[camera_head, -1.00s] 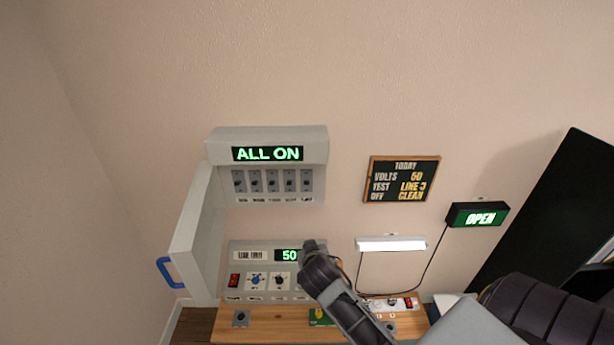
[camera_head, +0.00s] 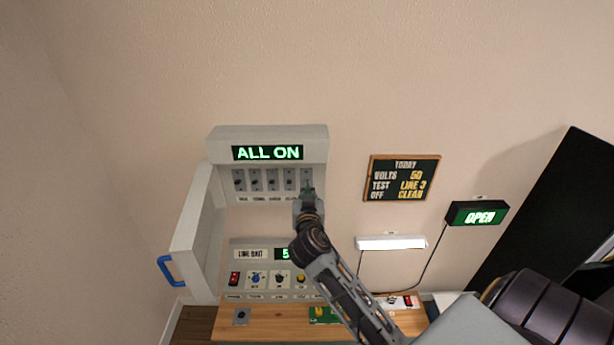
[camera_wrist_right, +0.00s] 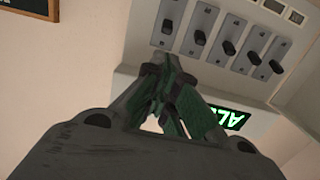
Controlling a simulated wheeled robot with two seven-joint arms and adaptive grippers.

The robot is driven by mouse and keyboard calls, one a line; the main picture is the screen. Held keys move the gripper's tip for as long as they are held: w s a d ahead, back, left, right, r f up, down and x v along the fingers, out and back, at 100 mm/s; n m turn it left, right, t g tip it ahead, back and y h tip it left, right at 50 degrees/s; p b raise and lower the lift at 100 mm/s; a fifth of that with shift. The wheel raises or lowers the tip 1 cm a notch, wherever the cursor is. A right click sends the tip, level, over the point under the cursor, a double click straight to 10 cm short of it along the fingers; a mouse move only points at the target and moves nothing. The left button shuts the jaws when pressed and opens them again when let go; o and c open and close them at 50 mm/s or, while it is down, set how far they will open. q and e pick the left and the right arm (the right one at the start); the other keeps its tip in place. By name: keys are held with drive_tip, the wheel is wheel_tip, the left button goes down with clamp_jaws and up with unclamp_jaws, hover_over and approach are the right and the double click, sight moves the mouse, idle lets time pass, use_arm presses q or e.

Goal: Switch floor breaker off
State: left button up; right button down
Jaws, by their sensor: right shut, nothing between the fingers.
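The breaker box (camera_head: 318,150) hangs on the wall with its door (camera_head: 197,225) swung open to the left. Its green display (camera_head: 267,153) reads "ALL ON". Below it is a row of several breaker switches (camera_head: 272,181); their small labels are too blurred to read surely. My right gripper (camera_head: 307,190) is shut and empty, at the lower part of the rightmost switch. In the wrist view, which is upside down, the fingertips (camera_wrist_right: 165,65) are close to the end switch (camera_wrist_right: 168,25); I cannot tell whether they touch. My left gripper is not in view.
A panel with knobs (camera_head: 256,279) stands below the box on a wooden bench (camera_head: 270,325). A blue handle (camera_head: 169,270) sticks out from the door. A notice board (camera_head: 402,179), a lit lamp (camera_head: 391,243) and an "OPEN" sign (camera_head: 477,214) are on the wall to the right.

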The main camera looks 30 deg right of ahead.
drive_tip(key=shift+w+d, duration=0.1)
drive_tip(key=p, duration=0.1)
approach(307, 171)
drive_tip(key=shift+w, duration=0.7)
drive_tip(key=shift+d+p+x, duration=0.25)
drive_tip(key=shift+p+x, duration=0.5)
drive_tip(key=shift+x, duration=1.85)
drive_tip(key=shift+s, duration=0.2)
drive_tip(key=shift+a+f+b, duration=0.1)
drive_tip(key=shift+b, duration=0.7)
drive_tip(key=shift+t, duration=0.3)
drive_tip(key=shift+s+h+b, duration=0.15)
drive_tip(key=shift+h+b, duration=0.25)
drive_tip(key=shift+b, duration=1.15)
